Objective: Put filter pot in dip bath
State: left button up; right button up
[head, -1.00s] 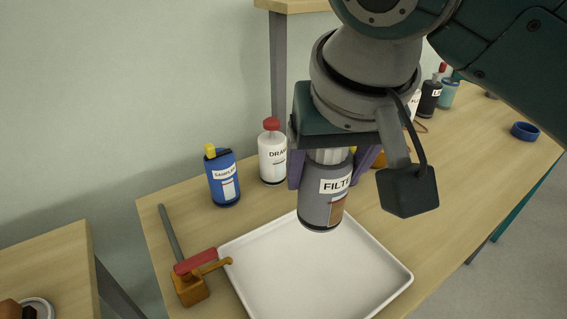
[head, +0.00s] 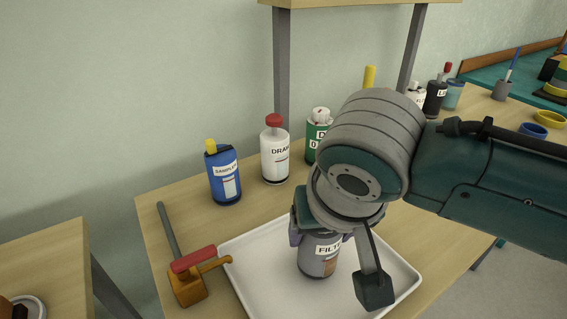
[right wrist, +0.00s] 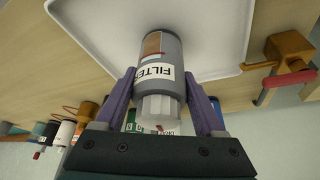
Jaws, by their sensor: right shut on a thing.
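The filter pot (head: 318,264) is a grey cylinder with a white "FILTER" label and a pale ribbed cap. My right gripper (head: 320,238) is shut on its upper part from above. In the right wrist view the purple fingers (right wrist: 160,88) press both sides of the pot (right wrist: 160,50). The dip bath looks to be the shallow white tray (head: 265,270), also in the right wrist view (right wrist: 215,40). The pot is upright, low over the tray's inside; I cannot tell whether its base touches the floor. My left gripper is not in view.
An orange valve with a red handle (head: 190,270) stands just left of the tray. Behind are a blue sampler bottle (head: 224,178), a white bottle with a red cap (head: 274,155) and a green container (head: 317,140). A blue ring (head: 532,130) lies far right.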

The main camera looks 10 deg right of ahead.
jog(key=shift+f, duration=0.15)
jog(key=o, duration=1.5)
jog(key=shift+r, duration=0.25)
jog(key=d+p+v, duration=0.1)
jog(key=p+v, duration=0.2)
jog(key=v, duration=0.9)
jog(key=s+d+f+n, duration=0.1)
jog(key=s+d, duration=0.1)
jog(key=s, duration=0.3)
jog(key=s+d+f+n, duration=0.1)
jog(key=s+d, duration=0.1)
jog(key=s, duration=0.3)
jog(key=s+d+f+n+g, duration=0.1)
jog(key=s+d, duration=0.1)
jog(key=s, duration=0.3)
jog(key=shift+s+d+f+y, duration=0.3)
jog(key=shift+f+y, duration=0.1)
